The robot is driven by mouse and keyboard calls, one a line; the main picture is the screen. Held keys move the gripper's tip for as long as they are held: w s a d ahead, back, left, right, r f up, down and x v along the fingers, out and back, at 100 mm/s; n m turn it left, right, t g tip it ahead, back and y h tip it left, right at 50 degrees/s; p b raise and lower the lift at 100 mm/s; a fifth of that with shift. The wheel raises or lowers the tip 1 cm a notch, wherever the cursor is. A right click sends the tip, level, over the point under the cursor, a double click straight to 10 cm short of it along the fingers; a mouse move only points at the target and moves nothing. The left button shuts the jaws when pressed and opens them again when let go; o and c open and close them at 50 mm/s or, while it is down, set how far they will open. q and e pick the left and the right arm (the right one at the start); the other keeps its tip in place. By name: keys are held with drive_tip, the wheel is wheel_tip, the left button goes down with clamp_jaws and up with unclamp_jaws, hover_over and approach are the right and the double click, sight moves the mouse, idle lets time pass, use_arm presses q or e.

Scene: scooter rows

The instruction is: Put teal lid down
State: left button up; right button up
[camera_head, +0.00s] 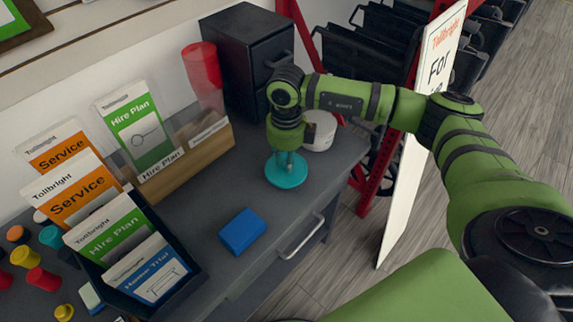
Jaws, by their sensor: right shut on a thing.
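The teal lid (286,172) is a round disc with a raised stem in its middle, near the right end of the grey counter. My right gripper (287,152) comes down from above and is shut on the lid's stem. The lid is low over the counter top; I cannot tell whether it touches the surface. The fingertips are small and partly hidden by the wrist. My left gripper is not in view.
A white round container (319,136) stands just behind the gripper. A blue block (242,231) lies nearer the front edge. A black drawer unit (246,52), a wooden leaflet holder (205,153) and a dark leaflet tray (184,284) stand around. Bare counter lies between block and lid.

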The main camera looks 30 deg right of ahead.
wheel_tip(320, 180, down, 3)
drive_tip(key=shift+f, duration=0.1)
drive_tip(key=shift+f, duration=0.2)
drive_tip(key=o, duration=0.8)
drive_tip(key=shift+o, duration=0.2)
drive_tip(key=shift+r, duration=0.2)
wheel_tip(320, 180, up, 12)
drive_tip(key=b, duration=0.1)
